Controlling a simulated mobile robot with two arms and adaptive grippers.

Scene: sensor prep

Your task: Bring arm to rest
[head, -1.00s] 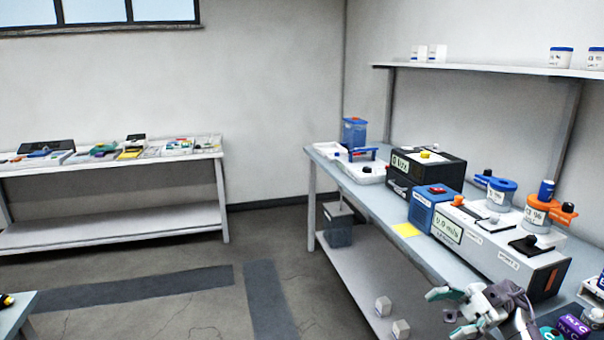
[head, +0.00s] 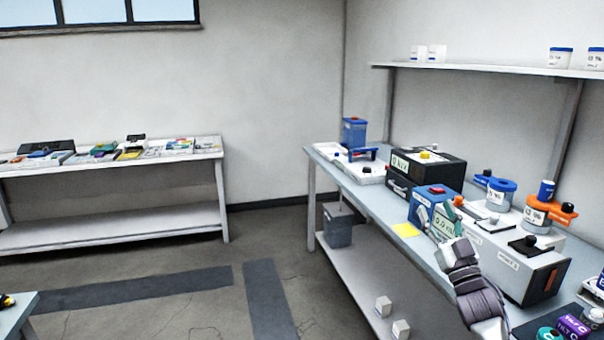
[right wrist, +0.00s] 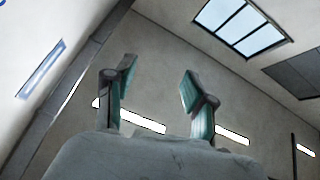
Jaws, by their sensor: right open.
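My right gripper (head: 447,218) is raised at the front edge of the right-hand bench, its teal fingers pointing up in front of the blue box (head: 428,195) and the white instrument (head: 500,245). In the right wrist view my right gripper (right wrist: 155,85) shows its two fingers apart with nothing between them. Behind them are only walls, a window and light strips, so the wrist camera faces upward. I cannot tell the exact gap to the instruments. My left gripper is out of view.
The bench (head: 385,205) holds a black box (head: 432,170), a blue-lidded jar (head: 500,192) and an orange clamp (head: 558,208). Purple and teal items lie at the lower right. A wall shelf (head: 490,68) hangs above. Another table (head: 200,152) stands left; open floor lies between.

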